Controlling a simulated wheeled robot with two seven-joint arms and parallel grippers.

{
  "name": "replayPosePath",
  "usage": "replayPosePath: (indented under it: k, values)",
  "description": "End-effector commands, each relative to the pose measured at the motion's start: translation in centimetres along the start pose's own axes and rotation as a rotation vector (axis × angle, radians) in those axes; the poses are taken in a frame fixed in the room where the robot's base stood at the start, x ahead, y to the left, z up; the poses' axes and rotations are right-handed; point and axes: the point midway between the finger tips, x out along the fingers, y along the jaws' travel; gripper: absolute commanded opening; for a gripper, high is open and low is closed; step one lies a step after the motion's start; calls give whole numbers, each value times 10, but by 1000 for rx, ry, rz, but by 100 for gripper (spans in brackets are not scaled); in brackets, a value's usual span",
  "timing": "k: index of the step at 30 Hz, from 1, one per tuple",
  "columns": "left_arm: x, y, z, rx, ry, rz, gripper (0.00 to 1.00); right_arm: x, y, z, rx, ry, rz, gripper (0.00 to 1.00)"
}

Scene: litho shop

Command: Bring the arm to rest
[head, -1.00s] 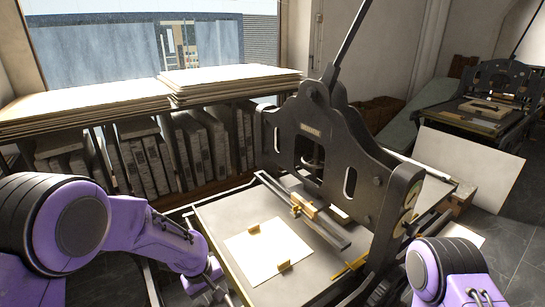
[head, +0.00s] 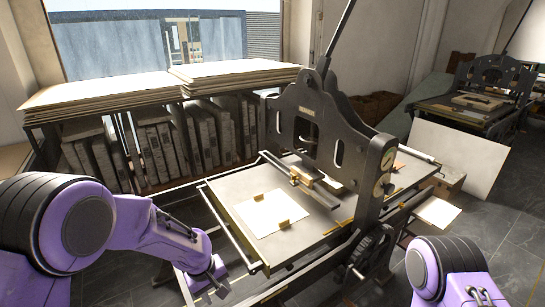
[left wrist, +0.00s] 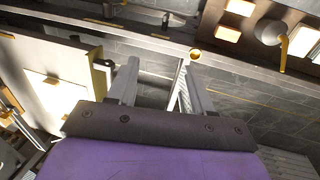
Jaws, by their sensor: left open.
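My left arm (head: 130,230) comes in from the left in the head view, bent, with its purple forearm sloping down to the right. Its wrist end (head: 206,277) is low, in front of and left of the press bed, apart from it in the picture. My left gripper (left wrist: 157,88) shows in the left wrist view with its two grey fingers spread apart and nothing between them. My right arm (head: 447,275) shows only as a purple and black link at the bottom right of the head view. Its gripper is out of view.
A black litho press (head: 318,125) stands ahead, its grey bed (head: 225,190) bearing a white sheet (head: 262,215) with two small brass-coloured blocks. Paper stacks (head: 110,95) lie on a rack of stone slabs behind. A second press (head: 485,90) stands right. Dark floor (head: 500,230) is open at right.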

Motion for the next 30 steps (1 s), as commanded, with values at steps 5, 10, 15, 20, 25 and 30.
replayPosePath:
  k: [5, 10, 15, 20, 25, 30]
  values:
    - [24, -24, 8, -15, 21, -13, 51, 0, 0, 0, 0, 0, 0, 0]
    - [48, -52, 18, -29, 53, -27, 51, 0, 0, 0, 0, 1, 0, 0]
    - [77, -95, 36, -41, 105, -54, 51, 0, 0, 0, 0, 1, 0, 0]
    - [102, -150, 65, -40, 166, -97, 51, 0, 0, 0, 0, 0, 0, 0]
    - [112, -220, 108, -22, 247, -163, 51, 0, 0, 0, 0, 0, 0, 0]
    - [100, -282, 152, 8, 325, -236, 51, 0, 0, 0, 0, 0, 0, 0]
